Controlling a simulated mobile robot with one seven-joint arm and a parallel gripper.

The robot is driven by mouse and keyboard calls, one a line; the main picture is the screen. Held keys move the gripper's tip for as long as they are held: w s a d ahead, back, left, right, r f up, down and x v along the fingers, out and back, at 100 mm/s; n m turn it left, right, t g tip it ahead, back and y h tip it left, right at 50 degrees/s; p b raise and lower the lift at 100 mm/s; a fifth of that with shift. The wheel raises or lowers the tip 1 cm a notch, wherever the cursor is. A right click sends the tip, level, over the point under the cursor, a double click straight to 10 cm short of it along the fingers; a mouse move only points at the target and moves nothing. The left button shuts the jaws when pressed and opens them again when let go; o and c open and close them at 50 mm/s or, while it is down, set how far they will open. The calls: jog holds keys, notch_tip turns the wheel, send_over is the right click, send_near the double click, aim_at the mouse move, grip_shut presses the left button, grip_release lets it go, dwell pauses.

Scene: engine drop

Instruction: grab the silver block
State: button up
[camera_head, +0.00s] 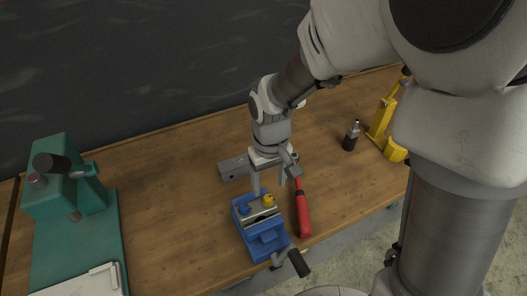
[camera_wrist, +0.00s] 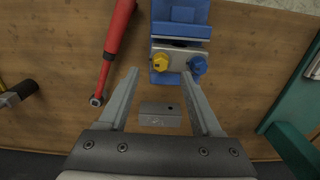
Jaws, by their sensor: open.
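A silver-grey block (camera_head: 232,169) lies on the wooden table, partly hidden behind my gripper in the head view. In the wrist view the block (camera_wrist: 160,120) shows between my two fingers, nearer their base than their tips, with a dark hole in its top. My gripper (camera_head: 276,190) is open and empty, pointing down above the table. In the wrist view its fingertips (camera_wrist: 160,72) reach toward a blue vise (camera_wrist: 181,30). A silver plate (camera_wrist: 181,57) with a yellow knob and a blue knob sits at the vise. I cannot tell the height of the fingertips over the table.
A red-handled tool (camera_head: 302,212) lies close to the right of the vise (camera_head: 264,240). A small black bottle-like item (camera_head: 351,136) and a yellow tool (camera_head: 382,120) stand further right. A green machine (camera_head: 62,190) stands at the left. The table between the machine and the block is clear.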

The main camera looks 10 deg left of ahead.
aim_at(268, 197)
jog(key=shift+a+f+p, duration=0.1)
jog(key=shift+f+p, duration=0.25)
jog(key=shift+f, duration=2.5)
